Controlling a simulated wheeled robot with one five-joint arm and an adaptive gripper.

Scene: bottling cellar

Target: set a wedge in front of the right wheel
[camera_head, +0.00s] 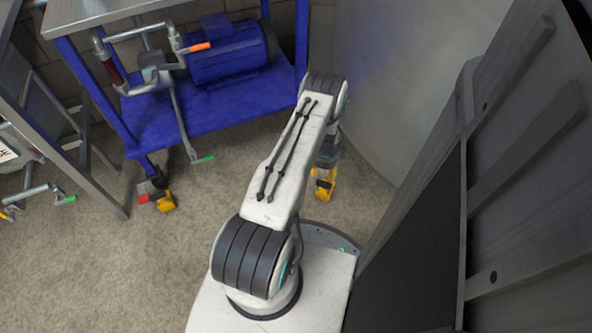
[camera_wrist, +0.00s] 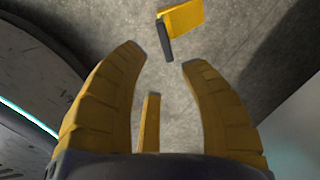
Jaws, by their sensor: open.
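In the head view my gripper (camera_head: 323,186) hangs low beyond my arm. A yellow wedge (camera_wrist: 183,19) with a dark edge lies on the floor past the fingertips in the wrist view. A narrow yellow piece (camera_wrist: 150,122) shows between the fingers; I cannot tell whether it is another wedge. Another yellow wedge (camera_head: 165,203) is on the floor by the left wheel (camera_head: 146,168) of the blue cart (camera_head: 215,109). The cart's right wheel is hidden behind my arm.
The cart carries a blue motor (camera_head: 235,55) and pipework with an orange handle. A metal stand (camera_head: 40,110) is at left. A large tank (camera_head: 400,70) stands behind at right, and a dark panel (camera_head: 410,240) is close on my right. Floor at lower left is clear.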

